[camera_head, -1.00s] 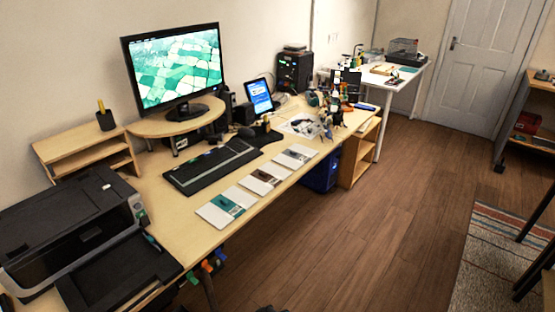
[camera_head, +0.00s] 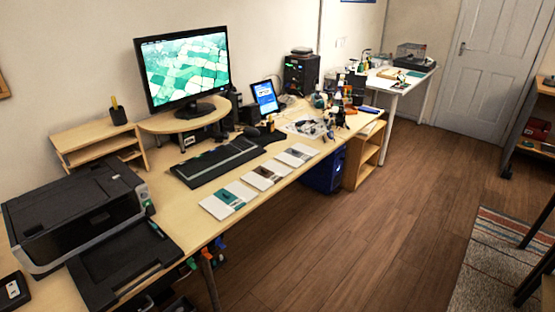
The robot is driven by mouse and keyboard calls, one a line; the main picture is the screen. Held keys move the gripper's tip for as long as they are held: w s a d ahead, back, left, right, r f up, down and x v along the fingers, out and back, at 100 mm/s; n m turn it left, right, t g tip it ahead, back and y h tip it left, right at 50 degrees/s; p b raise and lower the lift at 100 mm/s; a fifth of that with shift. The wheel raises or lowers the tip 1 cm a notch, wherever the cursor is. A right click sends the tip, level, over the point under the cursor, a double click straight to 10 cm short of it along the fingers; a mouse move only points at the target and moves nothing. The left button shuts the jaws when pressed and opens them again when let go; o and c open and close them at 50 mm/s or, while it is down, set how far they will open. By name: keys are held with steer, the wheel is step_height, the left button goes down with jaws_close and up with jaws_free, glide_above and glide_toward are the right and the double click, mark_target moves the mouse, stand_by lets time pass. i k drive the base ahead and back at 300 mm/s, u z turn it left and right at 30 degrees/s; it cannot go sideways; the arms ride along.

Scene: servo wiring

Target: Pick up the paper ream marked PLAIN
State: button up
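I cannot make out a paper ream marked PLAIN in the head view. Flat white packs or booklets lie in a row along the desk's front edge: one with a teal band (camera_head: 230,200), one with a brown band (camera_head: 267,177) and one with a grey-green patch (camera_head: 298,155). Any print on them is too small to read. Dark items (camera_head: 165,300) show partly under the desk at the lower left, below the printer, and I cannot tell what they are. My gripper is not in view.
The wooden desk (camera_head: 185,222) runs along the left wall with a black printer (camera_head: 75,210), a keyboard (camera_head: 217,162) and a monitor (camera_head: 187,68). A blue bin (camera_head: 325,170) and a wooden shelf unit (camera_head: 363,157) stand underneath. The wooden floor (camera_head: 370,235) is open, with a rug (camera_head: 485,265) at right.

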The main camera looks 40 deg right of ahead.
mark_target(295, 157)
steer(key=u, duration=0.4)
steer(key=k, duration=0.3)
steer(key=u, duration=2.65)
steer(key=k, duration=1.55)
steer(key=z, duration=0.1)
